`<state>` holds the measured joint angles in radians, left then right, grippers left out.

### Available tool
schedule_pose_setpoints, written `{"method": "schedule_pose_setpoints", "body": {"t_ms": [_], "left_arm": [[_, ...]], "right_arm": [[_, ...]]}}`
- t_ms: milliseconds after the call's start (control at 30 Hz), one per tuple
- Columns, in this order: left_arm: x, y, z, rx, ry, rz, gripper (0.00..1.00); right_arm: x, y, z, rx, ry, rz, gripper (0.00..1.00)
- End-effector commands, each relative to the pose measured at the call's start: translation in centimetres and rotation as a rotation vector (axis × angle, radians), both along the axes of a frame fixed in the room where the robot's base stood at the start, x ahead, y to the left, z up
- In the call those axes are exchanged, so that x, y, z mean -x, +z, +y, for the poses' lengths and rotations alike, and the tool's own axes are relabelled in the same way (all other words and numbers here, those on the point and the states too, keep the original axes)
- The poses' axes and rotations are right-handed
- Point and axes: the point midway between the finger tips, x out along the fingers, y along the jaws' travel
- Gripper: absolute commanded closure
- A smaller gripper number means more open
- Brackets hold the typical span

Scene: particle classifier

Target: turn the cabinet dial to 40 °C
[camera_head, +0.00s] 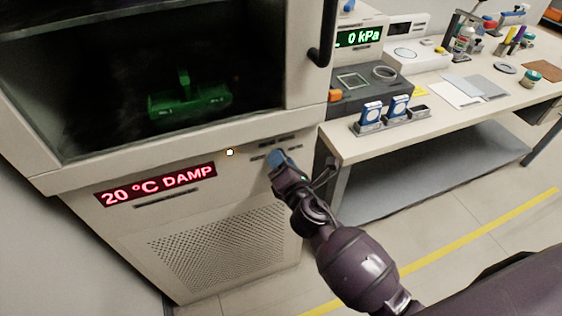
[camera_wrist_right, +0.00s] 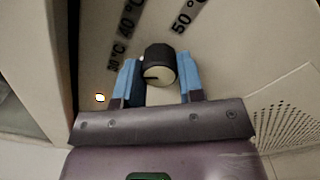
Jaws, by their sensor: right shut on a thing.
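The cabinet dial (camera_wrist_right: 158,62) is a short round knob with a dark side and a pale face carrying a dark mark. The mark lies toward the left of the face; which label it points at I cannot tell. Labels for 40 °C and 50 °C stand above the dial, with a smaller one at its left. My right gripper (camera_wrist_right: 160,82) has its blue fingers on both sides of the dial and is shut on it. In the head view my right gripper (camera_head: 278,160) is at the cabinet's front panel and hides the dial. The red display (camera_head: 157,184) reads 20 °C DAMP. My left gripper is out of view.
A small lit lamp (camera_head: 230,152) is on the panel left of the gripper. A perforated grille (camera_head: 218,240) lies below. The dark cabinet window (camera_head: 100,80) is above, with its door handle (camera_head: 325,35) to the right. A workbench (camera_head: 350,148) with several items stands at right.

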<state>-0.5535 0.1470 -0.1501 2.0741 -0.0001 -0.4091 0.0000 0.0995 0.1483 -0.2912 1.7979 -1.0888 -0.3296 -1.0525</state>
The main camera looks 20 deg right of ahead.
Motion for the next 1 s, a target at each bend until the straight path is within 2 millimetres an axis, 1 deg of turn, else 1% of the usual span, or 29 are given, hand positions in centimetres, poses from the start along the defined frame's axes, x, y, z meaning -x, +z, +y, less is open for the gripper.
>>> {"method": "schedule_pose_setpoints", "body": {"t_ms": [133, 400, 700, 1000], "left_arm": [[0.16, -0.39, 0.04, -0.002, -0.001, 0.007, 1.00], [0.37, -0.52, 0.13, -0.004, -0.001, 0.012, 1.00], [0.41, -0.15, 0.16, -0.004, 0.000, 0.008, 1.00], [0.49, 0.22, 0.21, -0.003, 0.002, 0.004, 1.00]], "right_arm": [[0.01, -0.02, -0.02, -0.141, -0.002, 0.004, 0.88], [0.01, 0.07, -0.04, -0.396, -0.003, 0.013, 0.88], [-0.03, 0.22, -0.04, -0.675, -0.002, 0.021, 0.88], [-0.02, 0.27, -0.04, -0.895, -0.002, 0.028, 0.88]]}}
